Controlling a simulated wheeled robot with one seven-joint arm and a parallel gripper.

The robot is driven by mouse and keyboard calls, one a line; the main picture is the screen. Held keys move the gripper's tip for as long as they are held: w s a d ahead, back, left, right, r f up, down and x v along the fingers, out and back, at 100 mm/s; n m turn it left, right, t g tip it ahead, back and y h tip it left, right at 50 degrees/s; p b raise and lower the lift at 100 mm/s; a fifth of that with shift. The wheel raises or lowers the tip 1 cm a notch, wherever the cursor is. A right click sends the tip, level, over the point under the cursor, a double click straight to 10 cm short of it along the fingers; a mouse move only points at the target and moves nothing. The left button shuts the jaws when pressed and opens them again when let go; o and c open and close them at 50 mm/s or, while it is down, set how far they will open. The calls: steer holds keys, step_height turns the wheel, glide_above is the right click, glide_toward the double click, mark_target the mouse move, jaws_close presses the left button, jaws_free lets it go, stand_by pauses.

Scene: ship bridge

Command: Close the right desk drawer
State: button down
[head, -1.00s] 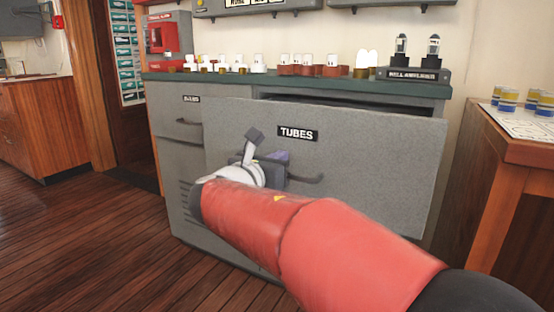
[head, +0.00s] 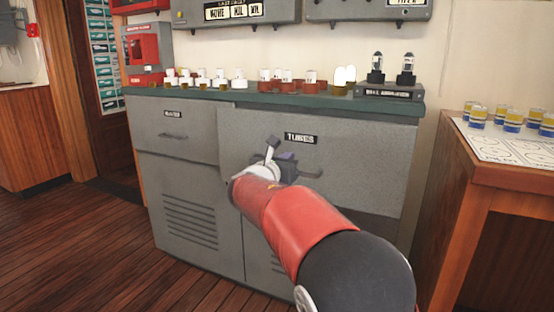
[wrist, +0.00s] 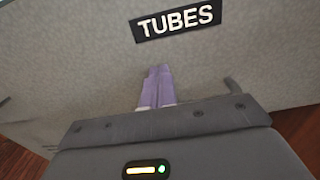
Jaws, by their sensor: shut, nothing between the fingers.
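The right desk drawer (head: 360,165) is the grey front labelled TUBES, under the green desk top. It sits close in under the desk top, with no open gap showing above it. A dark band shows below its right part, and I cannot tell whether it is fully flush. Its dark handle (head: 312,175) is partly hidden by my gripper (head: 289,162). My gripper is shut and empty, its purple fingers (wrist: 157,88) pointing at the drawer front just below the label (wrist: 178,20). They look to be against or very near the front.
The left drawer (head: 175,135) of the grey desk is shut, above a vented door (head: 195,215). Tubes in red and brown bases (head: 290,82) stand on the desk top (head: 220,97). A wooden table (head: 500,165) stands close on the right. Wooden floor is free on the left.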

steer(key=p+x, duration=0.3)
steer(key=x, duration=0.6)
steer(key=shift+w+d+p, duration=0.1)
steer(key=shift+w+p, duration=0.1)
steer(key=shift+p, duration=0.15)
steer(key=shift+w+r, duration=0.15)
steer(key=shift+d+r, duration=0.15)
